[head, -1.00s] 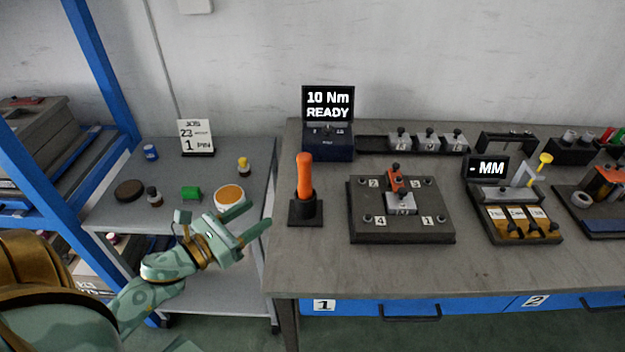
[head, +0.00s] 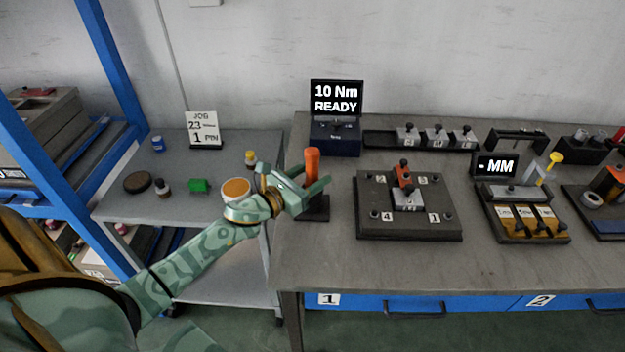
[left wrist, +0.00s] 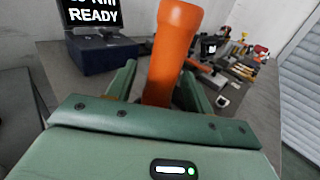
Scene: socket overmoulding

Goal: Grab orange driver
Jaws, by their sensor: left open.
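The orange driver (head: 312,163) stands upright in its dark square holder (head: 313,208) at the left end of the workbench. My left gripper (head: 312,183) is open at the driver, its fingers on either side of the handle in the head view. In the left wrist view the orange handle (left wrist: 172,52) rises between the two green fingers (left wrist: 158,88), with room visible beside it. The gripper's body hides the lower part of the driver. My right gripper is not in view.
A torque display (head: 336,98) reading "10 Nm READY" stands behind the driver. A dark fixture plate (head: 375,222) with numbered corners lies to the right. A side table (head: 215,145) at left holds small jars and a job card (head: 203,128).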

